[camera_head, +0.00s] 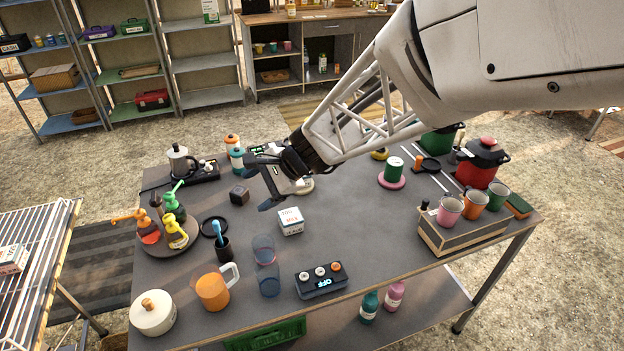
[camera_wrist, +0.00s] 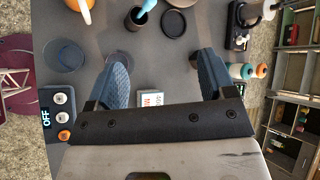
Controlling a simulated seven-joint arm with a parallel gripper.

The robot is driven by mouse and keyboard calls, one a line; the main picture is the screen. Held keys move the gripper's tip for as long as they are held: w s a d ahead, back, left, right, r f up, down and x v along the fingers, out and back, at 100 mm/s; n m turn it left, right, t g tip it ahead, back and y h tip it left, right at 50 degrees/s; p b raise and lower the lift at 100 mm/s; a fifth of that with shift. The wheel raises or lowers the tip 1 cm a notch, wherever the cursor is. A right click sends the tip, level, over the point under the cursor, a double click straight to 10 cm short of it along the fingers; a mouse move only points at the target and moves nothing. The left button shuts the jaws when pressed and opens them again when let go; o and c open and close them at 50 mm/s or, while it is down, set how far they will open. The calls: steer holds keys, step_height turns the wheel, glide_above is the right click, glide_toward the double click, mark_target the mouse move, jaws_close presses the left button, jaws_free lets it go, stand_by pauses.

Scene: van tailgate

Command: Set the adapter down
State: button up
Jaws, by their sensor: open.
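A small dark cube (camera_head: 240,194), which looks like the adapter, rests on the grey table left of my gripper (camera_head: 257,180) in the head view. My gripper is open, and nothing shows held between its fingers. In the wrist view both fingers (camera_wrist: 161,62) are spread wide over bare table. The cube is not clear there; the right finger may cover most of it. I cannot tell how high the fingertips are above the table.
A white lettered box (camera_head: 290,221) stands close right of my gripper. A round black mat (camera_head: 214,227), a dark cup with a blue brush (camera_head: 222,247) and clear blue tumblers (camera_head: 266,270) stand nearer the front. A turntable with bottles (camera_head: 167,238) is left. Clear table lies right of the box.

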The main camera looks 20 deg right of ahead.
steer(key=s+d+r+n+h, duration=0.3)
steer(key=s+n, duration=0.1)
steer(key=s, duration=0.3)
steer(key=s+d+r+n+h, duration=0.2)
steer(key=s+d+n+h, duration=0.1)
steer(key=s, duration=0.4)
steer(key=s+d+r+n+g+h, duration=0.1)
steer(key=s+d+r+n+h, duration=0.2)
steer(key=s+n, duration=0.3)
steer(key=shift+s+d+r, duration=0.3)
steer(key=shift+s, duration=0.5)
